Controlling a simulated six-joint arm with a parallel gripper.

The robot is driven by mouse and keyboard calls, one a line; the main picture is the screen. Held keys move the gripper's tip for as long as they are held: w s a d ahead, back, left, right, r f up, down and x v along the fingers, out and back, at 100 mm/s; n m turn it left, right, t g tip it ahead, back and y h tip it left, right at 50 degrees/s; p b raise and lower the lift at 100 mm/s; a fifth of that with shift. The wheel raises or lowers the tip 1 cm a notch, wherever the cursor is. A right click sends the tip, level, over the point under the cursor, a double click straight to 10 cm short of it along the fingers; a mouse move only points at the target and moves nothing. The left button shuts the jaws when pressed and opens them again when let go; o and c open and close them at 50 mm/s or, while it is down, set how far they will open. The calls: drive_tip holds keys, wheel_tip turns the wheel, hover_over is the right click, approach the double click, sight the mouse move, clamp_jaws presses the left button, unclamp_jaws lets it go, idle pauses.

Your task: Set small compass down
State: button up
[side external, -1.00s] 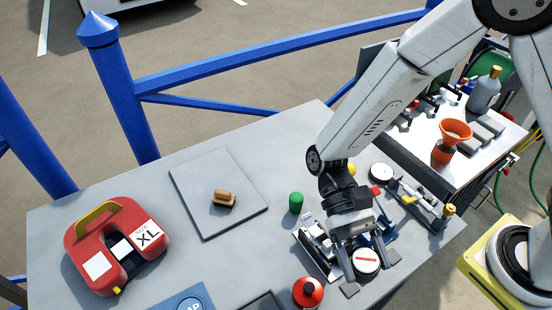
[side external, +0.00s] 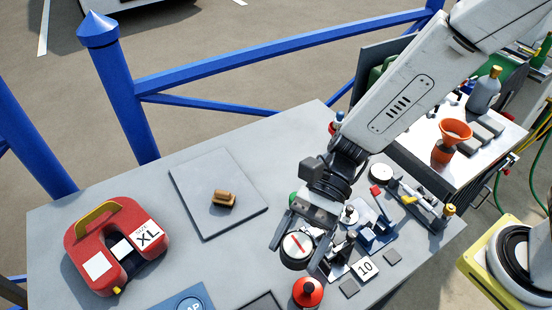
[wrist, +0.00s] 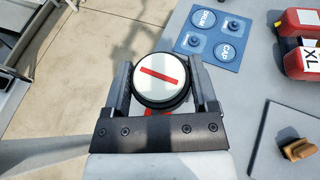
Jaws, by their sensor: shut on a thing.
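The small compass (side external: 297,246) is a round black-rimmed disc with a white face and a red bar. My gripper (side external: 297,240) is shut on it, with one finger at each side, and holds it over the table (side external: 235,270). In the wrist view the compass (wrist: 160,76) sits between the two fingers of my gripper (wrist: 163,85), face towards the camera. Whether its underside touches anything is hidden.
A red can (side external: 307,291) stands just below the compass. A blue mat (wrist: 215,38) shows too.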

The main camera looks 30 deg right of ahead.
drive_tip(key=shift+f, duration=2.5)
hover_over(227, 276)
drive_tip(key=s, duration=0.1)
drive_tip(key=f, duration=0.5)
drive_tip(key=d+f, duration=0.1)
drive_tip(key=f, duration=0.2)
drive_tip(key=shift+s+f, duration=0.1)
drive_tip(key=shift+s, duration=0.05)
drive_tip(key=shift+w+a+f, duration=0.4)
drive_tip(key=shift+f, duration=0.15)
drive_tip(key=shift+f, duration=0.1)
drive_tip(key=shift+w+a+f, duration=0.1)
drive_tip(key=shift+a+f, duration=0.05)
drive_tip(key=shift+f, duration=0.05)
drive_tip(key=shift+w+f, duration=0.1)
drive_tip(key=shift+f, duration=1.45)
drive_tip(key=shift+f, duration=0.15)
